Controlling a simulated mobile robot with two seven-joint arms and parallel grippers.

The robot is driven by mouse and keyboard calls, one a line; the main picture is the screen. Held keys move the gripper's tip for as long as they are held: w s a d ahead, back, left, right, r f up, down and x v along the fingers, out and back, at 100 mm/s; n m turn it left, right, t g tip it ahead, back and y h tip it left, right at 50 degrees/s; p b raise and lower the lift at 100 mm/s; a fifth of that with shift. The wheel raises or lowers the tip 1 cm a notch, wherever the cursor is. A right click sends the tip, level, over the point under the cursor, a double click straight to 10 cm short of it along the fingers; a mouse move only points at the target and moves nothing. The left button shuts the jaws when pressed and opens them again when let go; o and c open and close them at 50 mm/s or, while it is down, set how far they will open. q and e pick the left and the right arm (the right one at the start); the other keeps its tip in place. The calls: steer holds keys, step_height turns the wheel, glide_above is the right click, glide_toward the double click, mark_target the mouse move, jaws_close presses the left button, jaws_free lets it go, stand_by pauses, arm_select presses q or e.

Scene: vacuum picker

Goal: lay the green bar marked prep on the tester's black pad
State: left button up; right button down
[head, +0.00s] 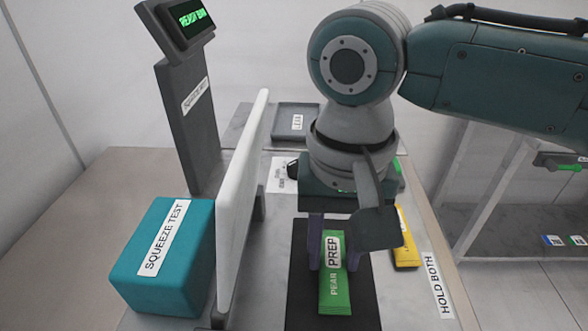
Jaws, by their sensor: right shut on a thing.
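The green bar (335,294), marked "PEAR" and "PREP", is between the fingers of my right gripper (333,250), which is shut on it. The bar lies lengthwise toward the camera, over a black pad (302,308) on the worktop. I cannot tell whether it touches the pad or hangs just above it. My right arm comes in from the upper right, and its wrist hides the far end of the bar and part of the pad. The tester display (190,18) glows green on a grey post at the back left. My left gripper is not in view.
A teal block (190,282) labelled "SQUEEZE TEST" and an upright white panel (240,200) stand left of the pad. A yellow bar (406,256) lies close on the right, beside a "HOLD BOTH" label (437,285). A grey tray (312,112) is behind. A shelf (520,225) stands at far right.

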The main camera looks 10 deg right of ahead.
mark_target(332, 260)
steer(key=shift+f, duration=0.1)
steer(key=c, duration=0.5)
jaws_free()
arm_select(q)
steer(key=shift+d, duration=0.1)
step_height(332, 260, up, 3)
steer(key=p, duration=0.2)
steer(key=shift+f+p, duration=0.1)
steer(key=shift+p, duration=0.25)
arm_select(e)
step_height(332, 260, up, 12)
steer(key=s+a+f+n+t+y, duration=0.2)
steer(key=s+a+f+n+y, duration=0.2)
steer(key=s+f, duration=0.3)
steer(key=s+d+h, duration=0.1)
steer(key=s+d, duration=0.2)
steer(key=s+d+t+h, duration=0.1)
steer(key=s+d, duration=0.2)
steer(key=d, duration=0.1)
steer(key=s+d+n+h, duration=0.1)
steer(key=s+d, duration=0.2)
steer(key=d, duration=0.1)
steer(key=shift+d+f+t, duration=0.2)
steer(key=shift+f+t, duration=0.1)
steer(key=shift+f, duration=0.1)
steer(key=shift+s+d+h, duration=0.2)
steer(key=shift+d+h, duration=0.2)
